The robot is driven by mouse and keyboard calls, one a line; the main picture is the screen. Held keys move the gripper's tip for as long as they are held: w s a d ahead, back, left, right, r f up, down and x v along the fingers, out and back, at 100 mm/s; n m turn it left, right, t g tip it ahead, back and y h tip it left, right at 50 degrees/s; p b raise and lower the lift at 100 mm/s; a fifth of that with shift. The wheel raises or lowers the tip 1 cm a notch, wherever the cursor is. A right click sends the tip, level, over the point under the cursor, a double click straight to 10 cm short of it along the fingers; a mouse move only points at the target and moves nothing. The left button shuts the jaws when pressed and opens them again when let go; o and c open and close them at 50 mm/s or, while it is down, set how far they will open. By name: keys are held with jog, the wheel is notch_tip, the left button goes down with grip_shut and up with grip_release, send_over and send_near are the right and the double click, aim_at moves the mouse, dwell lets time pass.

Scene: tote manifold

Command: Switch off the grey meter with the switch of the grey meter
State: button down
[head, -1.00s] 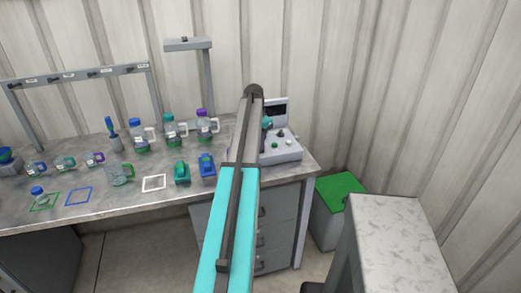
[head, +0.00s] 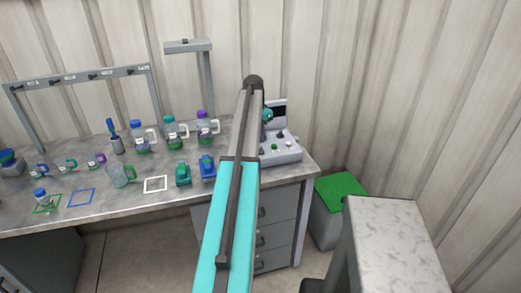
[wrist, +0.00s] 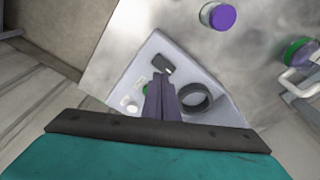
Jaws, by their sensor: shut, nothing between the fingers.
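The grey meter (head: 280,152) stands at the right end of the bench, with a dark screen on its upright back panel. In the wrist view its pale housing (wrist: 205,75) lies under my gripper (wrist: 162,78). The fingers are shut and empty, pointing down at the panel. A dark block, possibly the switch (wrist: 162,64), shows just beyond the fingertips; I cannot tell its position or whether they touch. A green button (wrist: 147,89) is partly hidden by the fingers. A white knob (wrist: 131,106) and a dark ring (wrist: 196,98) lie on either side. In the head view my arm hides the meter's left part.
Several lidded bottles (head: 170,130) stand left of the meter. A green holder (head: 183,175) and a blue holder (head: 208,167) stand nearer the bench's front. A grey rack (head: 75,78) is at the back left. A green-lidded bin (head: 340,187) is on the floor at right.

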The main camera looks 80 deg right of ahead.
jog(key=shift+r+p, duration=0.45)
jog(key=shift+r, duration=0.65)
